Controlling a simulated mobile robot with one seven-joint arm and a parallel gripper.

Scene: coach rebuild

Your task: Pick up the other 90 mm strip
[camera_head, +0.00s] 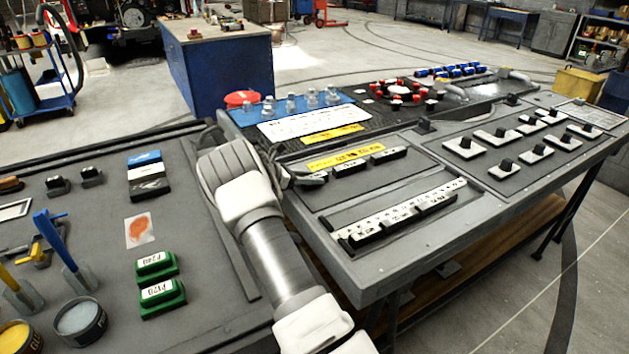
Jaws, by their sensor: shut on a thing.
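My gripper (300,179) is at the left end of the upper strip row on the right-hand bench, partly hidden behind my arm. It is shut on a small dark strip (317,174), of which only a little shows. Several longer dark strips (400,214) lie by a white ruler-like scale (415,206) nearer the bench front. The strip labels are too small to read surely.
The grey right bench (350,279) also holds white plates with black knobs (465,148) and red-capped parts (398,90). The left bench (215,285) carries green blocks (158,280), pots (80,322) and brushes. A gap separates the benches below my arm.

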